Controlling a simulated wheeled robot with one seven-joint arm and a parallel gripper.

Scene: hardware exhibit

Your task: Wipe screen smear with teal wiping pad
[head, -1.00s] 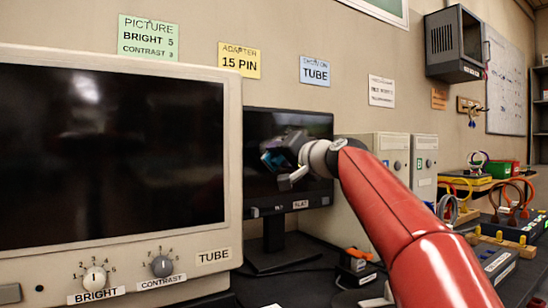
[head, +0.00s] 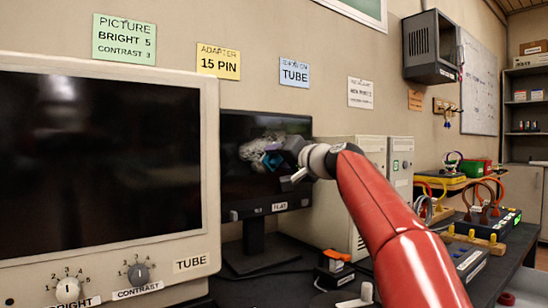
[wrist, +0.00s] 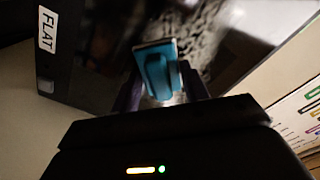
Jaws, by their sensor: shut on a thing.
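The flat screen (head: 232,185), labelled FLAT, stands on a black stand behind the TUBE monitor. A pale grey mottled smear (head: 262,148) shows on its upper right part, and part of it also shows in the wrist view (wrist: 200,30). My gripper (head: 283,158) is in front of the screen's right half, shut on the teal wiping pad (wrist: 158,72). The pad (head: 271,160) is over the lower part of the smear in the head view. I cannot tell whether it touches the glass. My gripper and the pad hide part of the smear.
The large beige TUBE monitor (head: 110,230) stands close on the left. Beige computer cases (head: 361,165) stand right of the flat screen. A black box with an orange part (head: 334,266) sits on the dark bench below. Cables and devices (head: 478,228) fill the right side.

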